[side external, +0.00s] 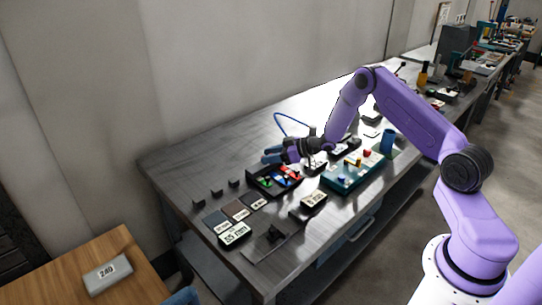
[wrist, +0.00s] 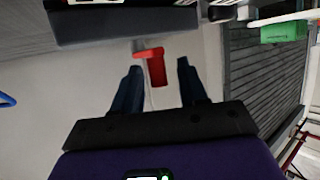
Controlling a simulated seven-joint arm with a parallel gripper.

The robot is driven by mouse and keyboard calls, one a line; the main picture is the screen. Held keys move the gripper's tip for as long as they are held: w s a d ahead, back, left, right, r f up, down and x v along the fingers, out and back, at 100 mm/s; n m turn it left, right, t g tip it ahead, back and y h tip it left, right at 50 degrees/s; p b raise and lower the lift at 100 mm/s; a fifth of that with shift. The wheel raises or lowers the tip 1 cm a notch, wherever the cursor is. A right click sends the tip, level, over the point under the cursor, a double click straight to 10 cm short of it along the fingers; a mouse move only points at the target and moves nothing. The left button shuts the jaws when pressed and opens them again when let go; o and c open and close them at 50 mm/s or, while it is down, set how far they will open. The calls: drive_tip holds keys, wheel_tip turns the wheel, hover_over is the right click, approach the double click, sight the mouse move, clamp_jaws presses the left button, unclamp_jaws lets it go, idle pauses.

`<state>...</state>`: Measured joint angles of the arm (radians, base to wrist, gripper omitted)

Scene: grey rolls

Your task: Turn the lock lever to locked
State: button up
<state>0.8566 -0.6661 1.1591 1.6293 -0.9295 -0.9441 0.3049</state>
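In the wrist view a red lever-like piece (wrist: 156,68), with a short crossbar at its top, shows between my fingers against a pale surface. It looks like the lock lever, but its locked or unlocked position cannot be told. My gripper (wrist: 160,66) is open, with a visible gap on both sides of the red piece. The lever cannot be clearly picked out there.
A teal box (side external: 338,185) with small coloured parts and a blue cup (side external: 388,142) stand right of the tray. Labelled dark blocks (side external: 235,236) lie near the bench's front. The bench's back left is clear. A wooden table (side external: 75,284) stands front left.

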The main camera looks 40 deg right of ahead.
clamp_jaws()
